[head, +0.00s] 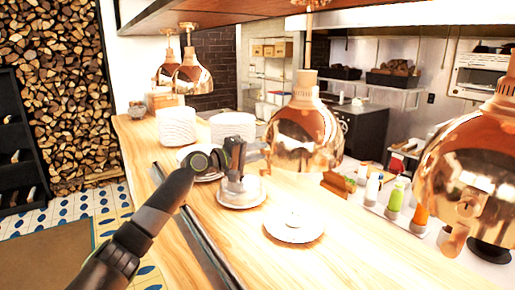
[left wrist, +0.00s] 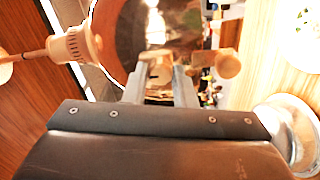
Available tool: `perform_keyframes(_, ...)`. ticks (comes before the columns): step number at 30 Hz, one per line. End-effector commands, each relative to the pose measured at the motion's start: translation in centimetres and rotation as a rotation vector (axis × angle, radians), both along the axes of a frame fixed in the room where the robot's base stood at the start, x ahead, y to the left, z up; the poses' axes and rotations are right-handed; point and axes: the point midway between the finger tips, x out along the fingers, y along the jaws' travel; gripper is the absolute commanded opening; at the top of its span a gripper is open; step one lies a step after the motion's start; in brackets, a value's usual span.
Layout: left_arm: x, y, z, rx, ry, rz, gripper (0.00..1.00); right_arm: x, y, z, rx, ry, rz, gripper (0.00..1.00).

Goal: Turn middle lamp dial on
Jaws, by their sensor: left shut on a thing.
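The middle lamp (head: 303,135) is a shiny copper dome hanging over the wooden counter. It fills the upper part of the left wrist view (left wrist: 150,30). My left gripper (head: 262,153) reaches in from the left to the lower left side of the dome. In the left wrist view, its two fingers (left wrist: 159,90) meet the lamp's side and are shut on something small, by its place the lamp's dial. The dial itself is hidden by the fingers. I cannot tell how far it is turned. My right gripper is not in view.
A copper lamp (head: 478,165) hangs at right, with smaller lamps (head: 192,75) at the back left. On the counter (head: 340,262) stand plate stacks (head: 176,127) and a plate (head: 294,229) below the lamp. Sauce bottles (head: 395,198) stand in a tray beyond.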

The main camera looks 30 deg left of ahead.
Motion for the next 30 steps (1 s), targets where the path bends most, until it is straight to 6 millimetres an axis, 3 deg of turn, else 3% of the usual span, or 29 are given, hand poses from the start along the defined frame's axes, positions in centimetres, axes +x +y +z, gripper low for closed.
perform_keyframes(20,0.0,0.03,-0.09,-0.062,0.027,0.0,0.02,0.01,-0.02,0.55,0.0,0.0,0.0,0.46)
perform_keyframes(21,0.01,0.03,-0.08,-0.062,0.027,0.0,0.26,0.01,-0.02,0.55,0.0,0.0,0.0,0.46)
perform_keyframes(26,0.0,0.01,-0.07,-0.061,0.027,0.0,0.46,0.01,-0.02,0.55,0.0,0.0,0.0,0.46)
perform_keyframes(30,0.0,0.01,-0.04,-0.061,0.026,0.0,0.46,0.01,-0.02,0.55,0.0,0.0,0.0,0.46)
